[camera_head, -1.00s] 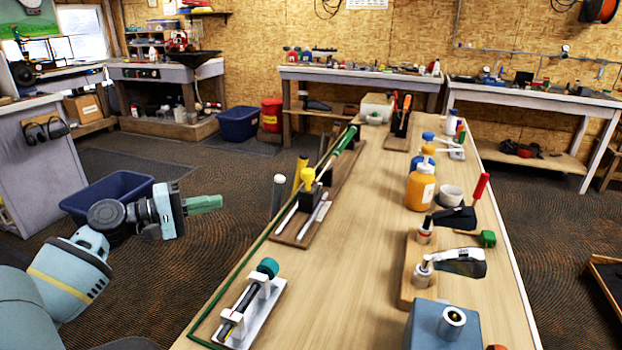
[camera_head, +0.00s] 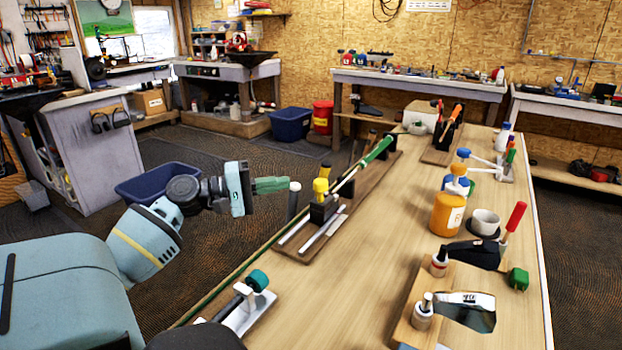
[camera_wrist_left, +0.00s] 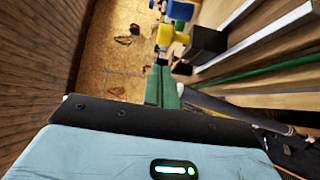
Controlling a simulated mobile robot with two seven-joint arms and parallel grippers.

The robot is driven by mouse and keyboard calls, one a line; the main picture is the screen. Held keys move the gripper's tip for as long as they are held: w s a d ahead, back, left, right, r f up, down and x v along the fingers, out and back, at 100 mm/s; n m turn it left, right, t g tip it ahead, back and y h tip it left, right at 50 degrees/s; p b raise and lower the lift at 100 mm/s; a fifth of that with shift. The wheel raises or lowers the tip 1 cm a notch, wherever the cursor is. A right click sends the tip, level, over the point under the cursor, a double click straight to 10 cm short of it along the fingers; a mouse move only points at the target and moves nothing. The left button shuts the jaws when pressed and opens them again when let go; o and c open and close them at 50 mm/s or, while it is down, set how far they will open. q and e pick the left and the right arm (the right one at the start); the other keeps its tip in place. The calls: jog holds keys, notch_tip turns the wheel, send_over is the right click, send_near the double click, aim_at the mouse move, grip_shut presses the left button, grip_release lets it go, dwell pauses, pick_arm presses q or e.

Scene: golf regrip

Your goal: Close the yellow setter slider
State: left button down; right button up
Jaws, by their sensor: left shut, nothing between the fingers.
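The yellow setter slider (camera_head: 321,187) shows as a yellow knob on a black block (camera_head: 322,209), on a wooden board near the bench's left edge. It also shows ahead of the fingertips in the left wrist view (camera_wrist_left: 167,36), beside the black block (camera_wrist_left: 207,44). My left gripper (camera_head: 286,184) is shut and empty, its green fingers together, left of the slider and pointing at it. They look apart from it in the head view; in the wrist view the fingertips (camera_wrist_left: 162,68) lie just below it in the picture. My right gripper is not in view.
A grey post (camera_head: 294,202) with a pale top stands between my fingertips and the slider in the picture. A green-handled shaft (camera_head: 376,151) runs back along the board. Orange bottle (camera_head: 447,212) and clamps stand at the bench's right. The bench middle is clear.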

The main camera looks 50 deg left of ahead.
aim_at(325, 198)
pick_arm(q)
jog(key=shift+p+x, duration=0.35)
jog(key=shift+x, duration=3.55)
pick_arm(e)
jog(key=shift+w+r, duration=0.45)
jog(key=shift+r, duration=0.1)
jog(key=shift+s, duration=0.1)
